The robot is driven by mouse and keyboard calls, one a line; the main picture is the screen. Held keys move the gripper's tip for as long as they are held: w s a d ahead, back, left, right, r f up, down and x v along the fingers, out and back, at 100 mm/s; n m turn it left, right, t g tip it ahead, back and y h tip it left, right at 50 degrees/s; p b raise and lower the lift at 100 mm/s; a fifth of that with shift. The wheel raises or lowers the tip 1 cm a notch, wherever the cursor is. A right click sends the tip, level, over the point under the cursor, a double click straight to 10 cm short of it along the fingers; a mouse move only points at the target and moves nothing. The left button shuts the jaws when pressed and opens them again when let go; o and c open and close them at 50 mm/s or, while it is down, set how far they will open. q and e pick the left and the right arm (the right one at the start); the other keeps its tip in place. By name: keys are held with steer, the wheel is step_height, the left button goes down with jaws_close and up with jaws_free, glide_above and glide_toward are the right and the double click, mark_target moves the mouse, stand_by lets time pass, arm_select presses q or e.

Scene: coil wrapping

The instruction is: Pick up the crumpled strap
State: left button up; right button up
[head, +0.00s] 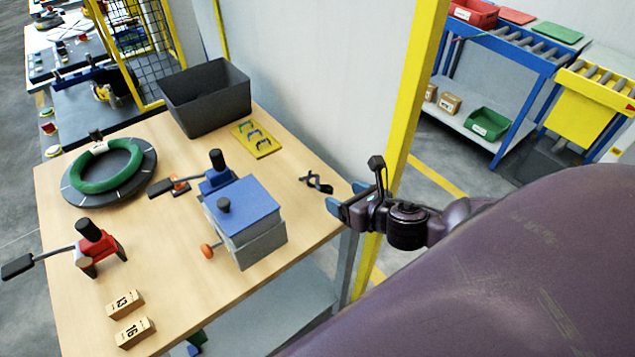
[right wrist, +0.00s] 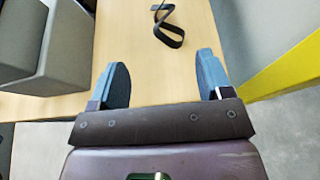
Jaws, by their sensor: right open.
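The crumpled strap (head: 318,183) is a small black twisted band lying on the wooden table (head: 160,240) near its right edge. It also shows in the right wrist view (right wrist: 168,27), at the top, ahead of the open fingers and apart from them. My right gripper (head: 340,203) is at the table's right edge, just right of the strap in the head view. Its two blue-grey fingers are spread wide with nothing between them, as the right wrist view shows (right wrist: 162,82). My left gripper is in neither view.
A grey box with a blue lid (head: 250,202) stands left of the strap. A dark grey bin (head: 205,97) and a yellow plate with clips (head: 256,139) are farther back. A green coil (head: 105,170) lies on a round turntable. A yellow post (head: 408,95) rises beyond the table's right edge.

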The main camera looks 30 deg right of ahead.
mark_target(323, 185)
steer(key=shift+w+d+n, duration=0.15)
steer(key=shift+w+n, duration=0.05)
steer(key=shift+n, duration=0.2)
steer(key=shift+w, duration=0.3)
steer(key=x, duration=0.5)
steer(key=shift+s, duration=0.1)
steer(key=x, duration=0.4)
steer(key=shift+w+d+f, duration=0.15)
steer(key=shift+w+f, duration=0.05)
steer(key=shift+f, duration=0.05)
steer(key=shift+w+f, duration=0.1)
steer(key=shift+w, duration=0.15)
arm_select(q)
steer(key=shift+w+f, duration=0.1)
arm_select(e)
steer(key=shift+w, duration=0.1)
